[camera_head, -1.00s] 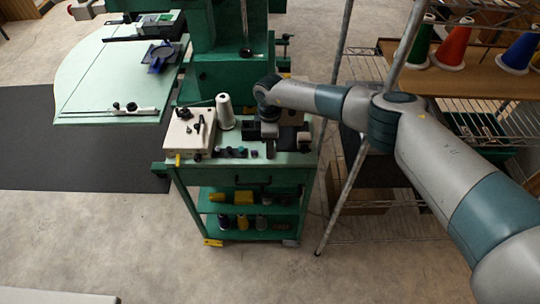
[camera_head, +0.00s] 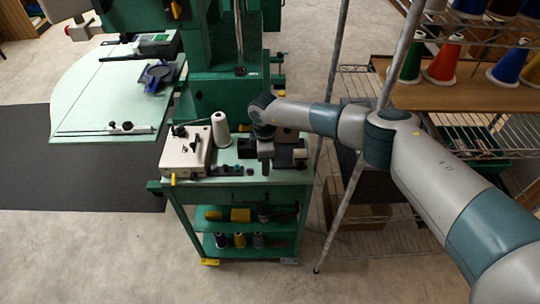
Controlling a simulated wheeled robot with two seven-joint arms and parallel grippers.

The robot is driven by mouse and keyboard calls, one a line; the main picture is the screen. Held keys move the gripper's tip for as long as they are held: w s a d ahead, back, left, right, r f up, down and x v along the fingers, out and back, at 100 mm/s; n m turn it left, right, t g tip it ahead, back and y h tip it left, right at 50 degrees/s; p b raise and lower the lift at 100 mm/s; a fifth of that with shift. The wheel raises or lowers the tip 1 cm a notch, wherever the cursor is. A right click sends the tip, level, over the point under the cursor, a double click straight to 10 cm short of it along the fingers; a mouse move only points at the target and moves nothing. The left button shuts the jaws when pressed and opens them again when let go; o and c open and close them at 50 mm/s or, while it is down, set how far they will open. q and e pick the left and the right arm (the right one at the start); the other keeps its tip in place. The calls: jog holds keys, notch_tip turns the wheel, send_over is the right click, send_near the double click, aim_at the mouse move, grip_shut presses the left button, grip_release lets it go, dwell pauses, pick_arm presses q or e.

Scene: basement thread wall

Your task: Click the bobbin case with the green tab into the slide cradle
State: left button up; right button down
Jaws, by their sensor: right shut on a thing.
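My right gripper (camera_head: 265,166) points down over the right half of the green cart's top. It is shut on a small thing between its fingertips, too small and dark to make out. The bobbin case with the green tab cannot be picked out for sure. A row of small dark pieces (camera_head: 228,170) lies along the cart's front edge, left of my gripper. Dark blocks (camera_head: 285,157) stand right of the gripper; I cannot tell whether the slide cradle is among them. My left gripper is not in view.
A white box (camera_head: 187,152) with dark knobs and a white thread cone (camera_head: 222,130) stand left on the cart top (camera_head: 210,182). A green machine rises behind. A slanted metal pole (camera_head: 333,190) and a wire rack with coloured cones (camera_head: 443,63) are at right.

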jog(key=n, duration=0.1)
jog(key=s+n, duration=0.1)
jog(key=n, duration=0.1)
jog(key=s+r+n, duration=0.1)
jog(key=shift+s+a+n, duration=0.2)
jog(key=shift+a+n, duration=0.2)
jog(key=s+d+r+m+b, duration=0.2)
jog(key=s+d+r+m, duration=0.2)
jog(key=s+r+m, duration=0.4)
jog(key=s+d+r+m+b, duration=0.2)
jog(key=s+r+m, duration=0.6)
jog(key=s+m, duration=0.4)
jog(key=d+m, duration=0.1)
jog(key=m, duration=0.2)
jog(key=shift+s+d+m, duration=0.25)
jog(key=shift+d+m, duration=0.05)
jog(key=shift+d, duration=0.05)
dwell(0.4)
jog(key=shift+s+d+r, duration=0.1)
jog(key=shift+r, duration=0.05)
